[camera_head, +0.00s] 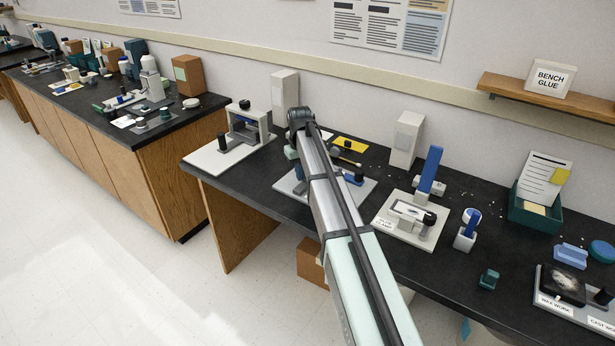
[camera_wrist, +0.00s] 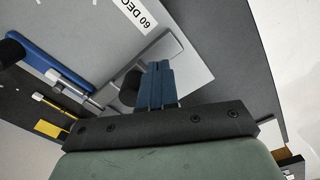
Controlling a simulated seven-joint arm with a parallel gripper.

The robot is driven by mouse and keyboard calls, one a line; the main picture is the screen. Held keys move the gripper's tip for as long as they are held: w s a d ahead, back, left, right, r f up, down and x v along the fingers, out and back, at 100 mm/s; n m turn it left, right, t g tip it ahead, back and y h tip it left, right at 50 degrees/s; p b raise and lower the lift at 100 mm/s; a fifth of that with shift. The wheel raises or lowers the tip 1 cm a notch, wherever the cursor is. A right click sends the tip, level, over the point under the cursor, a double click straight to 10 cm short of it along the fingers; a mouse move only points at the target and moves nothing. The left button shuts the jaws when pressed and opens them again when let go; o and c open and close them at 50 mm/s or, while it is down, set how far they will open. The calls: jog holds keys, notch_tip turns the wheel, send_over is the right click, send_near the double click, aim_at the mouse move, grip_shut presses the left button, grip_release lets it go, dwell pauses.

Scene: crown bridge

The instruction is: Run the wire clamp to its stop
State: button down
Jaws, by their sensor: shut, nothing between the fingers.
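My gripper (camera_wrist: 158,70) shows in the wrist view with its blue fingers together and nothing between them. It is over a grey base plate (camera_wrist: 75,28) labelled "60 DEG". A black knob (camera_wrist: 131,87) is just left of the fingers, beside a flat grey metal bracket (camera_wrist: 172,47); I cannot tell whether the fingers touch the knob. A blue lever (camera_wrist: 45,58) and a steel rod lie further left. I cannot tell for certain which part is the wire clamp. In the head view my arm hides much of this plate (camera_head: 360,192).
A gantry fixture (camera_head: 246,128) stands left of my arm. A fixture with an upright blue handle (camera_head: 430,170) stands to the right, near a blue-and-white holder (camera_head: 467,230). A tall pale block (camera_head: 406,140) and a yellow card (camera_head: 350,145) are behind.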

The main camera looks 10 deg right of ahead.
notch_tip(320, 180, up, 7)
dwell(1.1)
jog(key=shift+s, duration=0.1)
